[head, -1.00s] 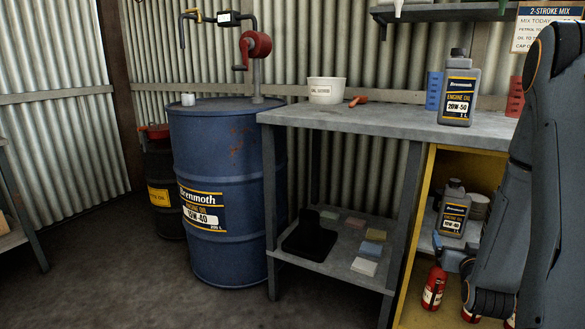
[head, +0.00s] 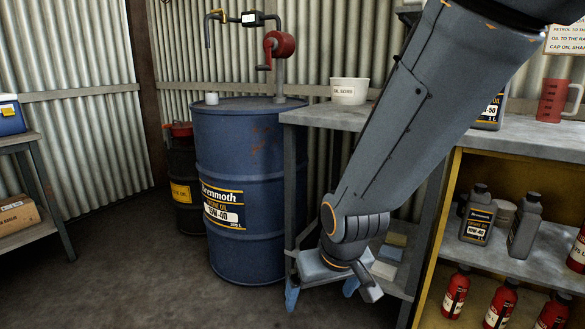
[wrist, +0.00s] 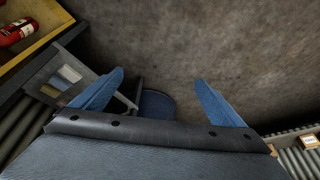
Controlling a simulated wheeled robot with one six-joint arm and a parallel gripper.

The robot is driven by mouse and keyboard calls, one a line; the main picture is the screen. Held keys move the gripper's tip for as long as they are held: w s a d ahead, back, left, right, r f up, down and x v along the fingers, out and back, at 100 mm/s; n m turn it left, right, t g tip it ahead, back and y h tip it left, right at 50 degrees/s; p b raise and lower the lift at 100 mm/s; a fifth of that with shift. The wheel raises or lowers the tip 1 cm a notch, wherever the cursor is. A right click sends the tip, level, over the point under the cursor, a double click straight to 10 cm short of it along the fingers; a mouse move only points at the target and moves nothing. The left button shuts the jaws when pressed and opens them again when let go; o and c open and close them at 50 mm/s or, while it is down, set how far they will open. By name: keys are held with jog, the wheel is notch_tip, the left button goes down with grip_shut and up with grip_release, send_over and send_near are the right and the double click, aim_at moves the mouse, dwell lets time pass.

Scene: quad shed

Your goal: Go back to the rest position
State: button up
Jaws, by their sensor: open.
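My gripper (head: 322,288) is open and empty, hanging low in front of the workbench's lower shelf in the head view. My arm slants down from the upper right of the head view. It hides the middle of the workbench and part of the lower shelf.
A blue oil drum (head: 245,180) with a hand pump stands left of the workbench (head: 325,115). A side table (head: 40,190) stands far left. The floor (head: 130,270) at front left is clear.

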jog(key=s+a+r+n+g, duration=0.1)
jog(key=s+a+r+g, duration=0.1)
jog(key=s, duration=0.6)
jog(key=s+a+r+n+g, duration=0.2)
jog(key=s, duration=0.5)
jog(key=d+r+m+p, duration=0.3)
jog(key=d+r+p, duration=0.5)
jog(key=r+p, duration=0.3)
jog(key=d+r+m+h+p, duration=0.1)
jog(key=d+r+m+p, duration=0.2)
jog(key=d+r+p, duration=0.6)
jog(key=s+r+p, duration=0.1)
jog(key=r+p, duration=0.1)
jog(key=p, duration=0.4)
jog(key=shift+d, duration=0.2)
